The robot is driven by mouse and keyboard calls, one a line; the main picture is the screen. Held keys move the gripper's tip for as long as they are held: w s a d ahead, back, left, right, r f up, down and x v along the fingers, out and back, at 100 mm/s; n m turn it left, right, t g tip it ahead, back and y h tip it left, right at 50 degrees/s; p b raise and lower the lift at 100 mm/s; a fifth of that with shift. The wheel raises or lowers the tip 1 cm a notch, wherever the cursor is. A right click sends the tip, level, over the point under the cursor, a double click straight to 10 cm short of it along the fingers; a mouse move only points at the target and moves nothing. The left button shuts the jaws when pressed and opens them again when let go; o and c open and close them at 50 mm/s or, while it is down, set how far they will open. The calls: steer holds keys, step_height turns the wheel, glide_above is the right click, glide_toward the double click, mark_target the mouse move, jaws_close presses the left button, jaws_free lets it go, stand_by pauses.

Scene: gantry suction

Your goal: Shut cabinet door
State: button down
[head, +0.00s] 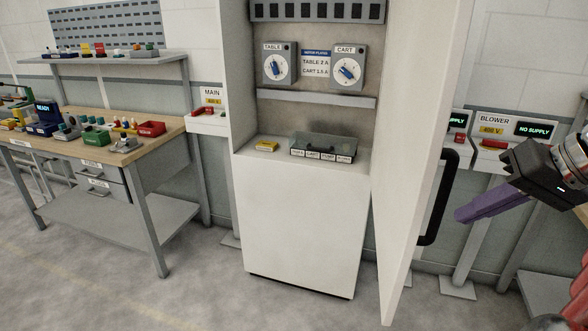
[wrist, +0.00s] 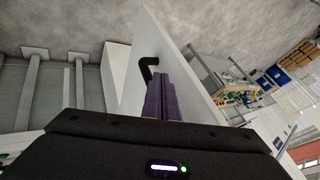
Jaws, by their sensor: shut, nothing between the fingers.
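The white cabinet (head: 303,222) stands in the middle of the head view with its inside exposed. Its door (head: 405,180) is swung wide open on the right side, pointing toward me. A black bar handle (head: 438,200) is on the door's right-hand face. My gripper (head: 460,215), with purple fingers, is shut and empty to the right of the handle, on the door's outer side. In the wrist view the door (wrist: 185,70) and the handle (wrist: 147,68) lie just beyond my fingertips (wrist: 160,82). I cannot tell whether the fingers touch the handle.
Inside the cabinet are two dials (head: 278,66) and a box of labelled slots (head: 322,147). A workbench (head: 150,150) with small parts stands at left. A blower panel (head: 510,130) is on the wall behind my gripper. The floor (head: 190,290) in front is clear.

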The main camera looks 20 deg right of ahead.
mark_target(430, 232)
steer(key=shift+f, duration=0.15)
steer(key=x, duration=0.9)
steer(key=shift+w+a+f, duration=0.15)
steer(key=shift+w+f, duration=0.05)
steer(key=shift+f, duration=0.15)
